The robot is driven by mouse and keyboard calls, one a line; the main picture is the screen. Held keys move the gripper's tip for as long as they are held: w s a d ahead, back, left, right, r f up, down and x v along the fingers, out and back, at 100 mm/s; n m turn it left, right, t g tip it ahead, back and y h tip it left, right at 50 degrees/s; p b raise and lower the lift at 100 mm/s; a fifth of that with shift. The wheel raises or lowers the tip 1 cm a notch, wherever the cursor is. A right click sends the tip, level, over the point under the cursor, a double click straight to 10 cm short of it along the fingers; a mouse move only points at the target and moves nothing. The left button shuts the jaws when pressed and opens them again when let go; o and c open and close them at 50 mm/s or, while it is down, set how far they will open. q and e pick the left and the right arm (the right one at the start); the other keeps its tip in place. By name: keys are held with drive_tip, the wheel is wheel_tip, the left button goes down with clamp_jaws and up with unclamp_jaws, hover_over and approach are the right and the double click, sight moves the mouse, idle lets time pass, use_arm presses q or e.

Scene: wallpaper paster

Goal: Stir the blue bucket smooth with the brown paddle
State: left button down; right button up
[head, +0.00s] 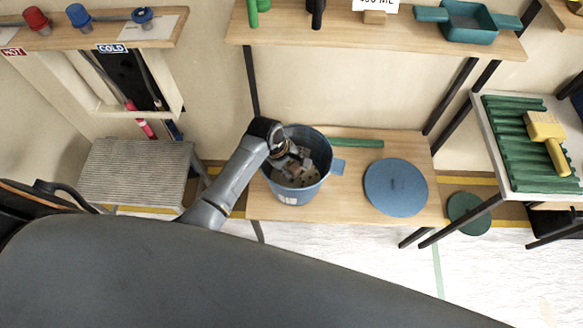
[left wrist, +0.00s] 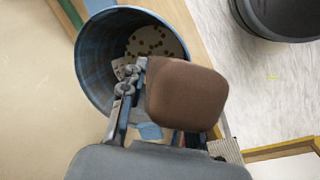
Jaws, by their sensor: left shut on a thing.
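The blue bucket (head: 313,190) stands upright on a low wooden table. My left gripper (head: 284,152) reaches from the left over its rim, partly inside its mouth. In the left wrist view the bucket (left wrist: 92,66) opens ahead, with pale paste (left wrist: 150,42) dotted with brown lumps at its bottom. My left gripper (left wrist: 136,82) is shut on the brown paddle (left wrist: 188,95), whose broad brown block hides part of the bucket and of the jaws. The paddle's lower end cannot be made out. My right gripper is in neither view.
A round blue lid (head: 396,187) lies right of the bucket, and a green stick (head: 355,142) lies behind. A shelf (head: 340,30) hangs above the table. A grey step stool (head: 135,172) stands left. A yellow brush (head: 546,138) rests on a green ridged tray (head: 505,150) at right.

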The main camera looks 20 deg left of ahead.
use_arm(q)
drive_tip(key=shift+w+a+f+b, duration=0.15)
drive_tip(key=shift+w+f+b, duration=0.35)
drive_tip(key=shift+f+b, duration=0.55)
drive_tip(key=shift+w+a+f+b, duration=0.1)
drive_tip(key=shift+w+f+b, duration=0.55)
drive_tip(key=shift+f, duration=0.7)
drive_tip(key=shift+w+a+f+b, duration=0.15)
drive_tip(key=shift+w+f+b, duration=0.2)
drive_tip(key=shift+f+b, duration=0.75)
drive_tip(key=shift+f, duration=0.1)
